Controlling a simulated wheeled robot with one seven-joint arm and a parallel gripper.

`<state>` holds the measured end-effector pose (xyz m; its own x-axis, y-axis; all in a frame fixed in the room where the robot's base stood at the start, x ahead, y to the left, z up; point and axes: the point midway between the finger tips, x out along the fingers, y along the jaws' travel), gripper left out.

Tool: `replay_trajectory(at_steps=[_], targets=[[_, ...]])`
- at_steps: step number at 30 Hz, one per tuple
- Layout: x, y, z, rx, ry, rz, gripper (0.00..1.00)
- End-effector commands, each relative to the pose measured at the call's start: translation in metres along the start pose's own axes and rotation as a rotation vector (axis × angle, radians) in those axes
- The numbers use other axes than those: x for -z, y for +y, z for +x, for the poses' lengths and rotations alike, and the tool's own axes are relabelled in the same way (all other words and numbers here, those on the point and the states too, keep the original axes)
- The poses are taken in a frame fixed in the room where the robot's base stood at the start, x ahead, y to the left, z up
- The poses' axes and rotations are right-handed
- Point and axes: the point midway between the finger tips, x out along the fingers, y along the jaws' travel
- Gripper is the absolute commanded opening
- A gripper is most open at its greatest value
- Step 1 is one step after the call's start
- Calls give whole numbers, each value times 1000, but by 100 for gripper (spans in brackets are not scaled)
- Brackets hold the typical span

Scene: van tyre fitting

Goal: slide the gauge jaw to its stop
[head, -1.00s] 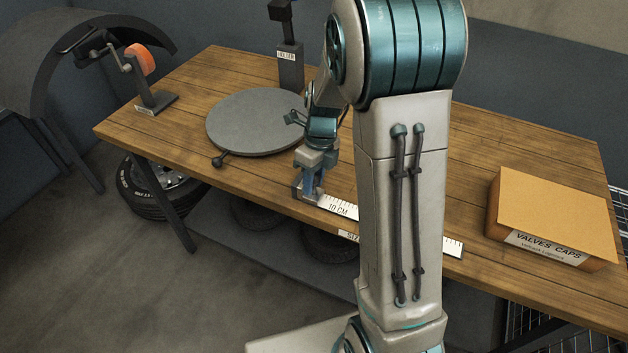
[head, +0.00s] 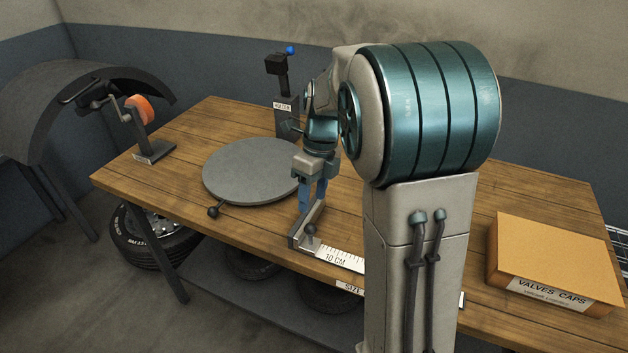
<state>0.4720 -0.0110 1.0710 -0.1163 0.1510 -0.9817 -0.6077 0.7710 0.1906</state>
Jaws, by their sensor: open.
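The gauge is a white ruled scale (head: 341,259) marked "10 CM" along the table's front edge. I cannot tell whether the jaw touches a stop. My gripper (head: 312,206) points down just behind and above the knob. Its two blue fingers are apart, with nothing seen between them. My arm hides the middle of the scale; a bit of its right end shows.
A grey round turntable (head: 250,170) with a knobbed handle lies left of my gripper. A dark post labelled "HOLDER" (head: 287,118) stands behind. A crank stand with an orange wheel (head: 140,109) is at the left. A "VALVES CAPS" box (head: 555,257) sits at the right.

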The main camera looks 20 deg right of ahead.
Motion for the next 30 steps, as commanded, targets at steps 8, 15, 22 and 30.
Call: replay_trajectory(at_steps=[8,15,22,30], targets=[[0,0,-35,1,-2,0,50],[0,0,-39,0,0,0,50],[0,0,-38,0,0,0,50],[12,14,-43,29,-19,-205,50]])
